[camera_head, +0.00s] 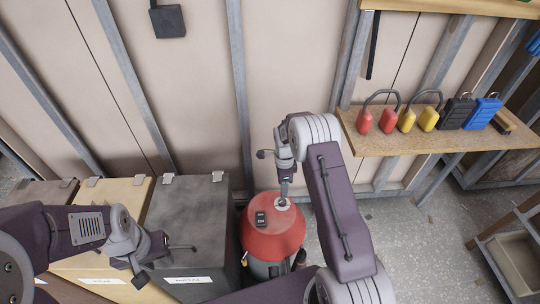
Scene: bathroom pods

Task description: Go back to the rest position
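My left gripper (162,264) is over the front of the bins at the lower left. Its two fingers are spread wide, with nothing between them. My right arm reaches up the middle and bends down at the wrist. My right gripper (274,178) is above the red-topped canister (262,243); its fingers look spread apart and nothing shows between them. One finger overlaps the pale ring (282,204) on the canister's top; I cannot tell whether it touches.
A dark grey bin (190,205) labelled METAL and a yellow bin (105,192) stand at the left by the wall. A wooden shelf (400,143) at the right holds red, yellow, black and blue padlock-like items. Grey floor (425,240) is open below it. A wooden rack (490,240) stands at the far right.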

